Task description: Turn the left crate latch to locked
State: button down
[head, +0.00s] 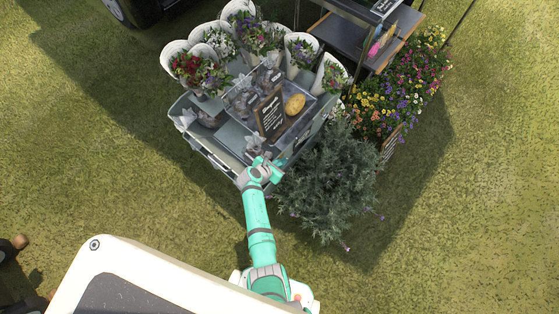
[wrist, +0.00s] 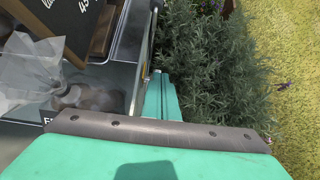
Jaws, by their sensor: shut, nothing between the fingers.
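The grey crate-like stand (head: 205,150) holding flowers is at the upper middle of the head view. My gripper (head: 270,162) is at its near right corner, shut and empty. In the wrist view the teal end of my gripper (wrist: 163,97) is beside the stand's metal side edge (wrist: 142,60). A small yellowish part (wrist: 145,72) shows on that edge; I cannot tell whether it is a latch. The left crate latch cannot be made out in either view, so its position cannot be told. My wrist hides the lower part of the wrist view.
A dark sign (head: 271,112) and a yellow oval thing (head: 294,104) are on the stand. Several wrapped bouquets (head: 187,66) stand at its back. A grey-green bush (head: 325,185) is close on the right of my gripper. Open grass (head: 110,160) lies to the left.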

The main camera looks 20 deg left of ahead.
jog(key=shift+w+a+f, duration=0.15)
jog(key=shift+w, duration=0.1)
jog(key=shift+w+a+g, duration=0.1)
jog(key=shift+g, duration=0.2)
jog(key=shift+w+d+g+y, duration=0.2)
jog(key=shift+g+y, duration=0.1)
dwell(0.4)
